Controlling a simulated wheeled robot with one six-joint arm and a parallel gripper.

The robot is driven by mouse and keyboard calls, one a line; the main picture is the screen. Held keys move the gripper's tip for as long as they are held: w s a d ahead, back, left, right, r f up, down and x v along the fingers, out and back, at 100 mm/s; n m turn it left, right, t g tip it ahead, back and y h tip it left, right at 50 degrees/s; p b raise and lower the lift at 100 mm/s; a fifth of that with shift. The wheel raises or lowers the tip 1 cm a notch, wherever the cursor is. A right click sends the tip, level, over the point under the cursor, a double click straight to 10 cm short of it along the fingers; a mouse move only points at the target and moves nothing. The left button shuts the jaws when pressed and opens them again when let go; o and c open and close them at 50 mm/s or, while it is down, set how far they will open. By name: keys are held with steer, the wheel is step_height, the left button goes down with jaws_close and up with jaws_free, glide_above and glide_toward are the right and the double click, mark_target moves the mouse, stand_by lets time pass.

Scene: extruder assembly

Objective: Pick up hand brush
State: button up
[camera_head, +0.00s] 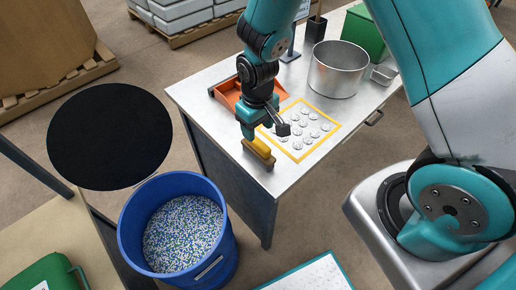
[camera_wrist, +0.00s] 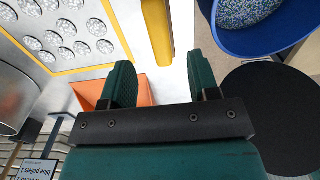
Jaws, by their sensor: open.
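The hand brush (camera_head: 259,152) has a yellow top and lies near the front left edge of the metal table (camera_head: 292,178). In the wrist view its yellow part (camera_wrist: 158,32) runs up to the top edge, beyond and between my fingertips. My gripper (camera_wrist: 162,76) is open, with two green fingers apart and nothing between them. In the head view my gripper (camera_head: 248,128) is just above and behind the brush. The gripper hides part of the brush there, and I cannot tell the exact gap.
An orange tray (camera_head: 222,95) lies behind my gripper. A yellow-framed sheet with several round pieces (camera_head: 325,127) is right of the brush. A metal pot (camera_head: 338,82) and green box (camera_head: 366,32) stand farther back. A blue bin of pellets (camera_head: 130,232) and black disc (camera_head: 105,135) are left.

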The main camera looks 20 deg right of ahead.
mark_target(258, 141)
steer(key=shift+f+p, duration=0.65)
steer(key=shift+f, duration=2.75)
jaws_close()
steer(key=shift+r, duration=0.1)
step_height(258, 141, up, 20)
steer(key=b, duration=0.1)
